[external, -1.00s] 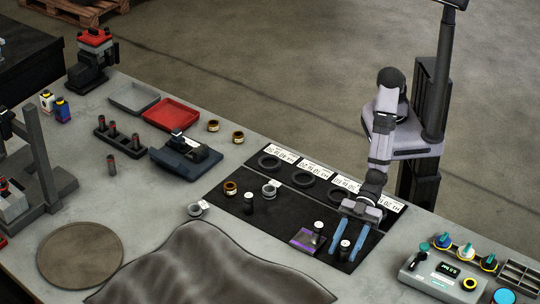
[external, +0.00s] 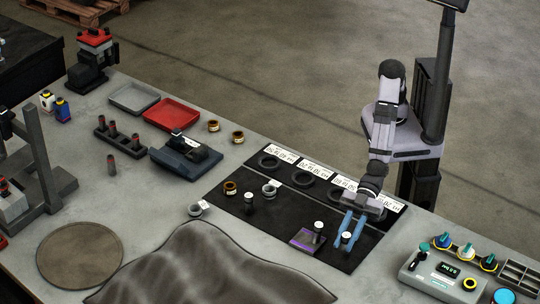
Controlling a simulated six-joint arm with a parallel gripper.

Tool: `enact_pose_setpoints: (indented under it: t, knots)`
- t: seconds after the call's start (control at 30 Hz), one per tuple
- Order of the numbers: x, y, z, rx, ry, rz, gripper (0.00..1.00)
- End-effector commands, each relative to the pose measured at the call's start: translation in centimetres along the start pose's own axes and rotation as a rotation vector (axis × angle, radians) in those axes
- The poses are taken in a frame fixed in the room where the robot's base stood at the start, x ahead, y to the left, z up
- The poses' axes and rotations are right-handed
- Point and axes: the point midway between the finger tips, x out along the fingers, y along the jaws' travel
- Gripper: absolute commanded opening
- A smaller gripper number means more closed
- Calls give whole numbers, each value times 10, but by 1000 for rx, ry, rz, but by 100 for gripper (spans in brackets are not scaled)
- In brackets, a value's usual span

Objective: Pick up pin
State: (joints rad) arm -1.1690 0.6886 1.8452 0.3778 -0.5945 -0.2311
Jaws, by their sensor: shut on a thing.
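Several dark pins with pale tops are on the black mat (external: 285,228). One pin (external: 346,237) is between the blue fingers of my gripper (external: 349,232) at the right part of the mat. My gripper is shut on it, and the pin is upright. Whether its foot is clear of the mat is too small to tell. A second pin (external: 318,228) stands close by on the left, at the purple block (external: 306,240). A third pin (external: 249,204) stands farther left.
Rings (external: 269,187) lie on the mat's left part. Labelled round places (external: 305,180) line its back edge. A grey control box (external: 440,272) stands at right. A grey cloth (external: 205,270) covers the front. Red tray (external: 170,114) is at back left.

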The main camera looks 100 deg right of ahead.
Motion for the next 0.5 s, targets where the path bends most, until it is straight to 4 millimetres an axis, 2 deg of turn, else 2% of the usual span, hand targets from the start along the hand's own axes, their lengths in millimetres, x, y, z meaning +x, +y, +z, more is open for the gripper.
enact_pose_setpoints:
  t: [0.03,0.3,0.5]
  knots:
    - [-3,0,-11,3,8,0,0]
    - [-19,0,-48,2,6,0,0]
    - [-24,0,-60,1,4,0,0]
